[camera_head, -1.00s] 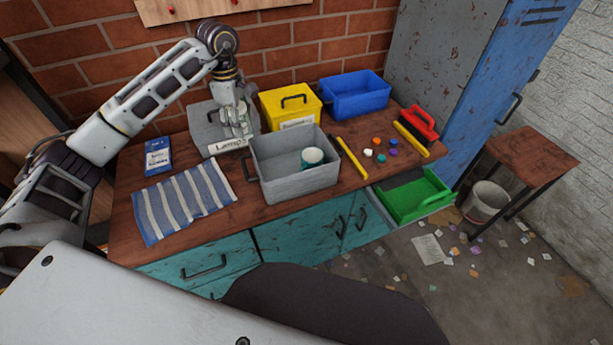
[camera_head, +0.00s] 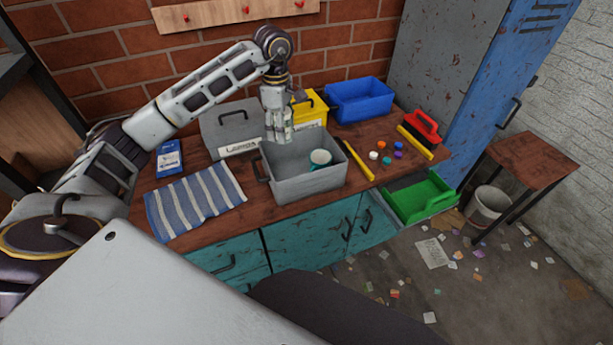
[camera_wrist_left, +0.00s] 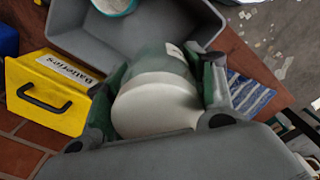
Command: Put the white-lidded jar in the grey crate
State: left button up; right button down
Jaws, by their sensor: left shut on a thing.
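The white-lidded jar (camera_wrist_left: 158,98) has a green body and a pale lid. It sits between the fingers of my left gripper in the left wrist view, with the lid toward the camera. In the head view my left gripper (camera_head: 279,130) is over the back-left rim of the grey crate (camera_head: 312,186), and its fingers largely hide the jar. The gripper is shut on the jar. The crate also shows in the left wrist view (camera_wrist_left: 85,38), beyond the jar. A white and teal cup (camera_head: 320,159) stands inside the crate. My right gripper is not in view.
A grey box labelled Lamps (camera_head: 213,134) and a yellow box labelled Batteries (camera_head: 317,111) stand behind the crate. A blue bin (camera_head: 362,103) is at back right. A striped cloth (camera_head: 195,207) lies left. A yellow-handled tool (camera_head: 357,160) lies right of the crate.

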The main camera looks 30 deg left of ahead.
pick_arm(q)
jog(key=shift+s, duration=0.15)
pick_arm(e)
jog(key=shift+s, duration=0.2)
pick_arm(q)
jog(key=shift+n, duration=0.3)
jog(key=shift+f, duration=0.1)
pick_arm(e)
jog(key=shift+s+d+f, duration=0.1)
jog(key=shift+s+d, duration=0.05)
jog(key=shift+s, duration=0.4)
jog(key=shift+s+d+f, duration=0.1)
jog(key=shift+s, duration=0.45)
